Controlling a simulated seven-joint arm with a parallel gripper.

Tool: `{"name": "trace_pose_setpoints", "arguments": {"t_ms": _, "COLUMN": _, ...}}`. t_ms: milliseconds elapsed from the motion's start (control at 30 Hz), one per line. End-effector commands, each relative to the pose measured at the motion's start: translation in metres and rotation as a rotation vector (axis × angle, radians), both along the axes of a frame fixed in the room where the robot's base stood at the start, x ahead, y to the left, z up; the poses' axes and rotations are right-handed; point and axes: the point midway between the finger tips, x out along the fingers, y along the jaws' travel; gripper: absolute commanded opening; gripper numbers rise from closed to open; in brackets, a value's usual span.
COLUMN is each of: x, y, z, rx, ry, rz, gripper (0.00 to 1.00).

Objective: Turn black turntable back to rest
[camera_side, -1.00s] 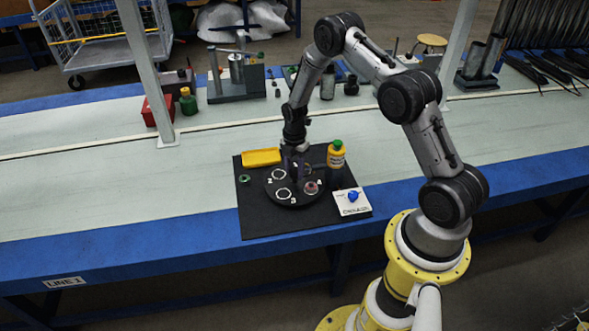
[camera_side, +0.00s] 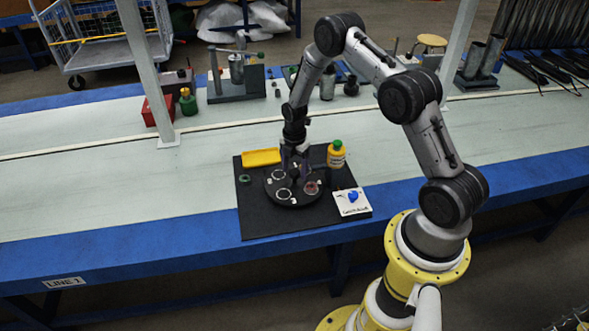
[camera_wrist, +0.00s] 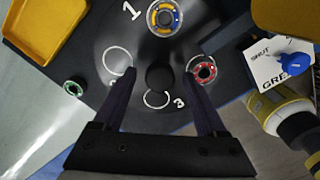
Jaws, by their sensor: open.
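The round black turntable (camera_side: 306,201) lies on a black mat (camera_side: 262,226). It has a black centre knob (camera_wrist: 160,77), white circles and painted numbers, with 1 and 3 readable in the wrist view. A yellow-and-blue ring part (camera_wrist: 164,17) sits by the 1, and a red ring part (camera_wrist: 205,70) sits at the right. My gripper (camera_wrist: 160,74) is open above the turntable, one finger on each side of the knob. It also shows in the side view (camera_side: 295,165). I cannot tell whether the fingers touch anything.
A yellow tray (camera_side: 261,157), a green ring (camera_wrist: 74,88), a yellow bottle with green cap (camera_side: 336,156) and a white card (camera_side: 352,208) with a blue handle (camera_side: 353,196) surround the turntable.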

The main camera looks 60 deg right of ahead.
Motion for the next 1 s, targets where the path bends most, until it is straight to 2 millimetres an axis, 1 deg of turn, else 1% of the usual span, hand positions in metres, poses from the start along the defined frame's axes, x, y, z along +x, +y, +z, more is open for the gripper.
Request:
{"name": "trace_pose_setpoints", "arguments": {"t_ms": 67, "x": 0.001, "y": 0.000, "z": 0.005, "rx": -0.001, "ry": -0.002, "rz": 0.000, "gripper": 0.74}}
{"name": "trace_pose_setpoints", "arguments": {"t_ms": 167, "x": 0.001, "y": 0.000, "z": 0.018, "rx": -0.001, "ry": -0.003, "rz": 0.000, "gripper": 0.74}}
{"name": "trace_pose_setpoints", "arguments": {"t_ms": 267, "x": 0.001, "y": 0.000, "z": 0.037, "rx": -0.002, "ry": -0.004, "rz": 0.000, "gripper": 0.74}}
{"name": "trace_pose_setpoints", "arguments": {"t_ms": 500, "x": 0.001, "y": 0.000, "z": 0.090, "rx": -0.002, "ry": -0.005, "rz": 0.000, "gripper": 0.74}}
{"name": "trace_pose_setpoints", "arguments": {"t_ms": 700, "x": 0.001, "y": 0.000, "z": 0.123, "rx": -0.001, "ry": -0.003, "rz": 0.000, "gripper": 0.74}}
{"name": "trace_pose_setpoints", "arguments": {"t_ms": 833, "x": 0.000, "y": 0.000, "z": 0.134, "rx": -0.001, "ry": -0.002, "rz": 0.000, "gripper": 0.74}}
{"name": "trace_pose_setpoints", "arguments": {"t_ms": 1000, "x": 0.000, "y": 0.000, "z": 0.138, "rx": 0.000, "ry": -0.001, "rz": 0.000, "gripper": 0.74}}
